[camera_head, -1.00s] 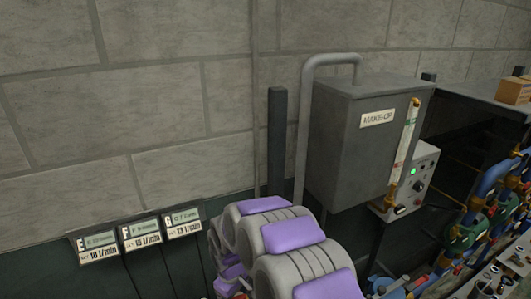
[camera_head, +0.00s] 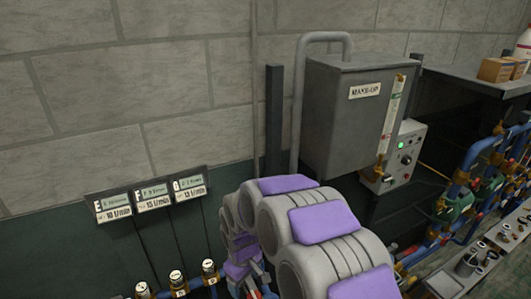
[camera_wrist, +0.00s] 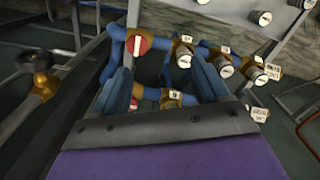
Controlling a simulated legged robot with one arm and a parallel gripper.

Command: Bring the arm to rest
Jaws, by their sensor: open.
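My arm, grey with purple pads, is folded in the lower middle of the head view; its far end is partly hidden there. My gripper (camera_wrist: 163,85) shows in the wrist view as two dark blue fingers spread apart beyond a dark plate. It is open, and I see nothing clamped between the fingers. Behind the fingers are blue pipes with a red round handle (camera_wrist: 137,44) and several brass fittings with white faces. I cannot tell whether the fingers touch any pipe.
A grey MAKE-UP tank (camera_head: 345,125) hangs on the block wall, with a control box (camera_head: 402,157) lit green beside it. Blue pipes with valves (camera_head: 455,205) run along the right. Three flow labels (camera_head: 152,193) stand at left, above gauges (camera_head: 176,277). A shelf (camera_head: 475,80) holds boxes.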

